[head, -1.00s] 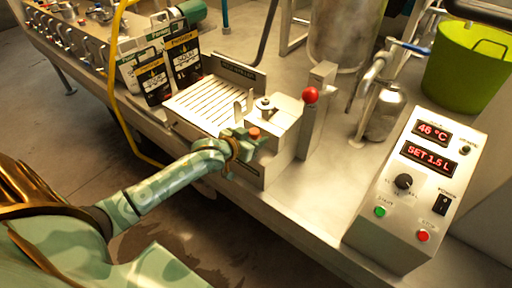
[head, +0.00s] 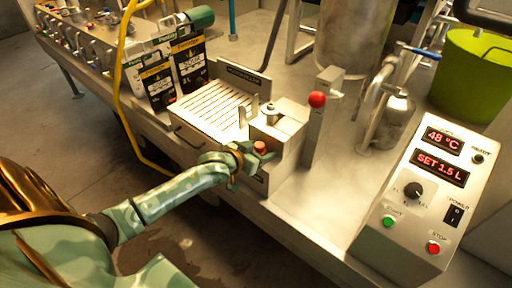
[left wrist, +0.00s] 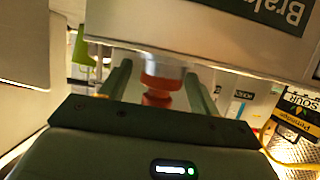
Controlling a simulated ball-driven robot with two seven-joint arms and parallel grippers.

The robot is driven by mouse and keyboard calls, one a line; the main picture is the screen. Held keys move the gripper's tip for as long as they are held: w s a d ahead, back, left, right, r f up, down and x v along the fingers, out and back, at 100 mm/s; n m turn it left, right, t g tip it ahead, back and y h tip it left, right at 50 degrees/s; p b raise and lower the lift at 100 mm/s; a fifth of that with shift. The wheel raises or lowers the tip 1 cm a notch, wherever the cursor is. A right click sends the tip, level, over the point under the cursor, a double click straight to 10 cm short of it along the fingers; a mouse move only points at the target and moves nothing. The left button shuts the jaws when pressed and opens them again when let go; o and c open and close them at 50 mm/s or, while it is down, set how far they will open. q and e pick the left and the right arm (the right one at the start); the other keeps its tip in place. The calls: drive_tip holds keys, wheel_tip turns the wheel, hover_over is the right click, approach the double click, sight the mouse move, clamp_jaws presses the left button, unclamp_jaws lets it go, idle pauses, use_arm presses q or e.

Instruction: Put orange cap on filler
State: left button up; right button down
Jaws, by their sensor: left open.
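The orange cap (head: 260,147) shows between the fingers of my left gripper (head: 257,154), beside the front of the steel filler block (head: 287,137). In the left wrist view, the red-orange cap (left wrist: 162,80) lies between the two spread green fingers of my left gripper (left wrist: 160,88). It borders a short metal cylinder, with a second red-orange part (left wrist: 157,100) nearer the palm. I cannot tell whether these are one piece, or whether the fingers touch them. My left gripper is open. My right gripper is not in view.
A lever with a red ball (head: 317,99) stands right of the filler. A slatted drip tray (head: 212,106) and black-labelled pouches (head: 188,64) are to the left. The control box (head: 424,195) and a green bucket (head: 468,75) are on the right.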

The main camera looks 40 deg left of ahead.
use_arm(q)
drive_tip(key=p+v, duration=0.4)
drive_tip(key=v, duration=0.7)
drive_tip(key=s+f+g+y, duration=0.1)
drive_tip(key=s+f+g, duration=0.1)
drive_tip(key=s+f, duration=0.5)
drive_tip(key=s+a+f+g, duration=0.1)
drive_tip(key=s+f+g, duration=0.15)
drive_tip(key=f, duration=0.75)
drive_tip(key=s+f+g+y, duration=0.1)
drive_tip(key=s+f+g, duration=0.1)
drive_tip(key=s+f, duration=0.55)
drive_tip(key=s+d+f+m+g, duration=0.1)
drive_tip(key=s+d+f+g, duration=0.1)
drive_tip(key=s+f, duration=0.3)
drive_tip(key=s+d+f+g, duration=0.2)
drive_tip(key=s+d+f, duration=0.3)
drive_tip(key=s, duration=0.7)
drive_tip(key=s+d+f+m+g, duration=0.1)
drive_tip(key=s+d+f+g, duration=0.1)
drive_tip(key=s+f, duration=0.3)
drive_tip(key=s+d, duration=0.1)
drive_tip(key=s, duration=0.3)
drive_tip(key=shift+s+d+m+h, duration=0.15)
drive_tip(key=shift+s+m+h, duration=0.15)
drive_tip(key=shift+s, duration=0.05)
drive_tip(key=shift+f+g, duration=0.1)
drive_tip(key=shift+g, duration=0.15)
